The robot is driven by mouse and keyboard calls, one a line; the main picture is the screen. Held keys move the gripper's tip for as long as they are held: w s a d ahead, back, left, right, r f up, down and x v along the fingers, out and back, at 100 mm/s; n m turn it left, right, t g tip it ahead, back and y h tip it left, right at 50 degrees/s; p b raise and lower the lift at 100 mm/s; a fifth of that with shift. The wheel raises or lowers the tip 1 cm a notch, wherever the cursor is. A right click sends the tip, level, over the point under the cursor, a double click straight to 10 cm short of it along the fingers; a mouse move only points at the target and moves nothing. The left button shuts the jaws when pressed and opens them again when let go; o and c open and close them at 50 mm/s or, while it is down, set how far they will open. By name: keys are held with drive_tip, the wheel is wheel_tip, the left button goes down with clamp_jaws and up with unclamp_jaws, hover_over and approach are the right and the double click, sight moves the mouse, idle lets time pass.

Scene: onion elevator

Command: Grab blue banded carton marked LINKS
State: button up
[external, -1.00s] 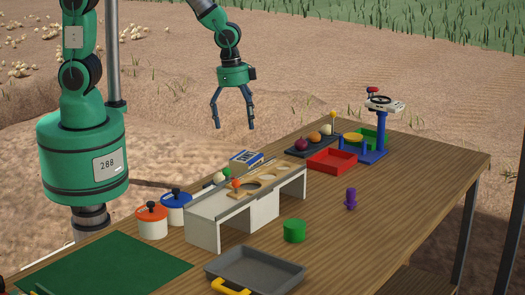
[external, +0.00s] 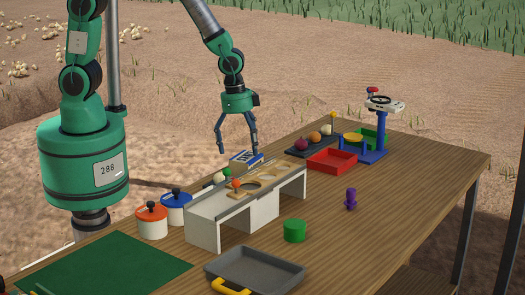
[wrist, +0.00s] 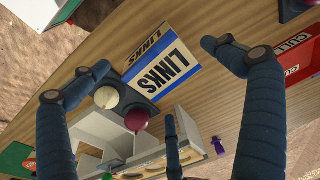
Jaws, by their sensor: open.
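The carton marked LINKS (external: 246,157) is white with blue bands. It stands behind the white bench, which partly hides it. In the wrist view the carton (wrist: 165,75) shows its lettered top and one lettered side, tilted in the picture. My gripper (external: 238,151) is open and points down, with its fingertips close above the carton. In the wrist view the fingers of my gripper (wrist: 155,62) are spread around the carton, with nothing between them gripped. I cannot tell the exact gap in height.
The white bench (external: 204,228) with round cutouts stands just in front of the carton. A pale ball (wrist: 106,97) and a dark red ball (wrist: 136,121) sit close to the carton. A red lettered box (wrist: 294,60) is at the right. The table's right front (external: 400,205) is clear.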

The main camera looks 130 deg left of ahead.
sight(246, 156)
drive_tip(key=shift+f, duration=0.1)
drive_tip(key=shift+w+a+f+b, duration=0.15)
drive_tip(key=shift+f+b, duration=0.15)
drive_tip(key=shift+f, duration=0.5)
drive_tip(key=shift+w+d+f+b, duration=0.1)
drive_tip(key=shift+f+b, duration=0.15)
drive_tip(key=shift+f, duration=0.6)
drive_tip(key=shift+w+a+f+b, duration=0.15)
drive_tip(key=shift+f+b, duration=0.15)
drive_tip(key=shift+f, duration=0.5)
drive_tip(key=shift+d, duration=0.1)
drive_tip(key=c, duration=1.6)
drive_tip(key=shift+c, duration=0.2)
drive_tip(key=shift+r, duration=0.1)
drive_tip(key=shift+r, duration=0.4)
drive_tip(key=c, duration=0.4)
drive_tip(key=shift+o, duration=0.2)
wheel_tip(246, 156, up, 3)
drive_tip(key=shift+r+p, duration=0.1)
drive_tip(key=shift+p, duration=0.65)
drive_tip(key=s+d+p, duration=0.1)
drive_tip(key=s+d, duration=0.2)
drive_tip(key=s, duration=0.4)
drive_tip(key=s+d, duration=0.4)
drive_tip(key=s, duration=0.3)
drive_tip(key=shift+s+r+p, duration=0.2)
drive_tip(key=shift+r+p, duration=0.2)
drive_tip(key=shift+r, duration=0.05)
